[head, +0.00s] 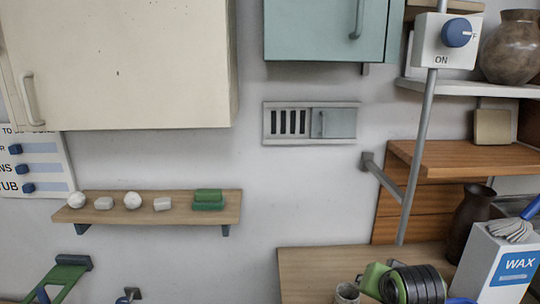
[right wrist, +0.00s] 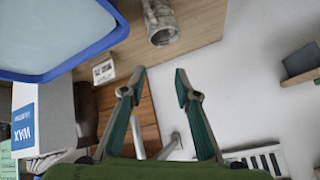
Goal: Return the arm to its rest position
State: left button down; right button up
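My right gripper (right wrist: 160,78) shows in the right wrist view with its two green, grey-tipped fingers spread apart. Nothing is between the fingertips; behind them are the wooden surface and the pale wall. In the head view a green and black ribbed part (head: 410,284) at the bottom edge appears to be part of my right arm; its fingertips cannot be made out there. My left gripper cannot be identified in either view.
The wax box (head: 513,268) and a small grey jar (head: 347,293) stand near my right arm. A blue-rimmed tray (right wrist: 62,35) lies nearby. A grey pole (head: 418,160) rises beside the wooden shelf (head: 470,160). A wall shelf (head: 150,204) holds several small pieces.

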jog(key=s+f+n+g, duration=0.1)
jog(key=s+f, duration=0.3)
jog(key=s, duration=0.1)
jog(key=s+f+n+g, duration=0.1)
jog(key=s+f, duration=0.4)
jog(key=s+a+f+n, duration=0.1)
jog(key=s+f+n, duration=0.1)
jog(key=s+f, duration=0.3)
jog(key=shift+s+a+g, duration=0.1)
jog(key=shift+g, duration=0.3)
jog(key=s+a+f+n+g+y, duration=0.1)
jog(key=s+f+n, duration=0.15)
jog(key=s, duration=0.55)
jog(key=s+a+f+n+g, duration=0.15)
jog(key=s+f, duration=0.25)
jog(key=s, duration=0.5)
notch_tip(320, 180, down, 27)
jog(key=g+b, duration=0.1)
jog(key=b, duration=0.2)
jog(key=s+d+f+g+b, duration=0.1)
jog(key=s+d+f+b, duration=0.2)
jog(key=s+f, duration=1.5)
notch_tip(320, 180, down, 3)
jog(key=shift+s+d+r, duration=0.1)
jog(key=shift+s+d, duration=0.05)
jog(key=shift+d, duration=0.15)
jog(key=shift+g, duration=0.25)
